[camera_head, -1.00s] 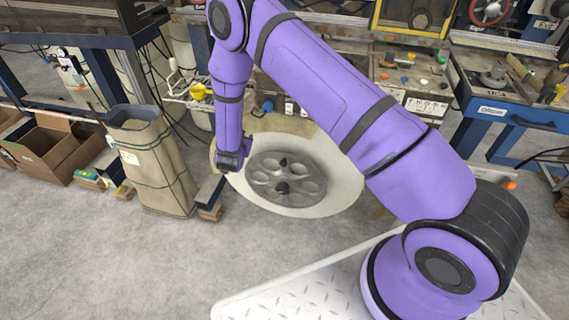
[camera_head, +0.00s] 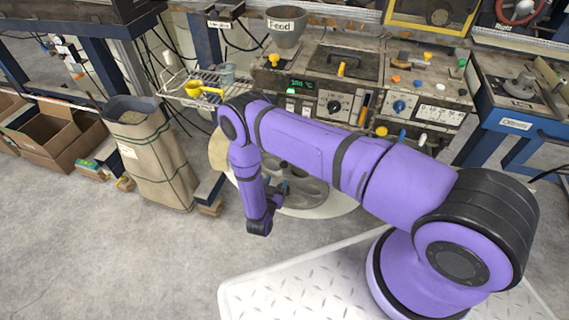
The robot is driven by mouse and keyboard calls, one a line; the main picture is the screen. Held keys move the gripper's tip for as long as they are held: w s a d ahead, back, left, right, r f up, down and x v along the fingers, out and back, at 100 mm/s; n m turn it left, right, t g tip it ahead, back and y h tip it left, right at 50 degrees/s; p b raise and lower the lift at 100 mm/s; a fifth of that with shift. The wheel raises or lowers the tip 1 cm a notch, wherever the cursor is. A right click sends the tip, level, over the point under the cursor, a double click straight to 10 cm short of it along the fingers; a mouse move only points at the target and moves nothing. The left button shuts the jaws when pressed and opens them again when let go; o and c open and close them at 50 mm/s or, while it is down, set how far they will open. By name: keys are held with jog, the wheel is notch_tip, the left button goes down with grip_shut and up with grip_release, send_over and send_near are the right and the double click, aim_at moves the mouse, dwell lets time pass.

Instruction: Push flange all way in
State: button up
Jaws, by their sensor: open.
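A round grey flange with holes (camera_head: 312,192) sits low in front of the machine, in the middle of a wide pale disc (camera_head: 340,208). My purple arm covers the upper part of both. My gripper (camera_head: 280,192) is a small dark shape on the right of my wrist, in front of the left part of the flange. It is open. Its fingertips are too small to make out. I cannot tell whether it touches the flange or how far in the flange sits.
The machine's control panel (camera_head: 335,104) stands behind my arm. A grey feed pot (camera_head: 286,28) is above it. A wire rack with a yellow cup (camera_head: 194,89) is left of it. A tall brown bag (camera_head: 150,150) and open cardboard boxes (camera_head: 52,140) stand left. The floor at lower left is clear.

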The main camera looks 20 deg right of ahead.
aim_at(283, 166)
jog(key=x, duration=0.9)
jog(key=shift+w+d, duration=0.15)
jog(key=shift+w, duration=0.05)
jog(key=shift+c, duration=0.3)
